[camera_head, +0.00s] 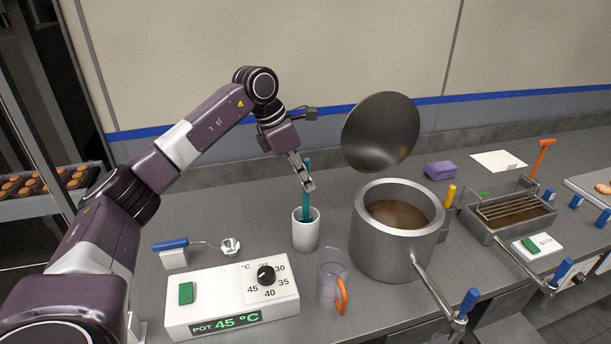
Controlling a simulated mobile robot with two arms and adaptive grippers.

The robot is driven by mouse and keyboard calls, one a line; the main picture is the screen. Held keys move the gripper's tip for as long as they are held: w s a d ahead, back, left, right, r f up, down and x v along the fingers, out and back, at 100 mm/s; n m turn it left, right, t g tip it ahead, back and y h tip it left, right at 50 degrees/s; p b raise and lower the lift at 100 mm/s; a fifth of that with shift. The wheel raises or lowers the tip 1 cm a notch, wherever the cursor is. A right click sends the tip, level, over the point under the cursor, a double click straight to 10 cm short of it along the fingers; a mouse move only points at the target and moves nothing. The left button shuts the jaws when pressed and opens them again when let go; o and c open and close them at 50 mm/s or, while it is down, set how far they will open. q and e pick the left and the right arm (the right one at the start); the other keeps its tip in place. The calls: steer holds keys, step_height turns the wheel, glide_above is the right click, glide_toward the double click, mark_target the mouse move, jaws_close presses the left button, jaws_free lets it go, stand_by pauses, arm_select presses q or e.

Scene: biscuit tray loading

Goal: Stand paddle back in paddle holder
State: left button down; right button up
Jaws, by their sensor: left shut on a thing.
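A teal paddle (306,204) stands close to upright, its lower part inside a white cylindrical paddle holder (306,236) on the counter. The holder hides the paddle's lower end. My left gripper (306,185) is shut on the upper part of the paddle, above the holder's rim. My right gripper is not in view.
A steel pot (392,250) of brown liquid stands right of the holder, its lid (381,132) raised. A clear jug (331,281) with an orange handle, a control box (228,297) and a ladle (229,246) are nearby. A bath with a rack (480,225) is farther right.

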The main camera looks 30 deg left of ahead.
arm_select(q)
steer(key=shift+f, duration=0.25)
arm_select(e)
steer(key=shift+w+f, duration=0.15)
arm_select(q)
steer(key=c, duration=2)
jaws_free()
steer(key=shift+o, duration=0.3)
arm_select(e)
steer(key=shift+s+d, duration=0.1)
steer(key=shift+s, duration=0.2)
arm_select(q)
steer(key=p+v, duration=0.5)
steer(key=v, duration=1.3)
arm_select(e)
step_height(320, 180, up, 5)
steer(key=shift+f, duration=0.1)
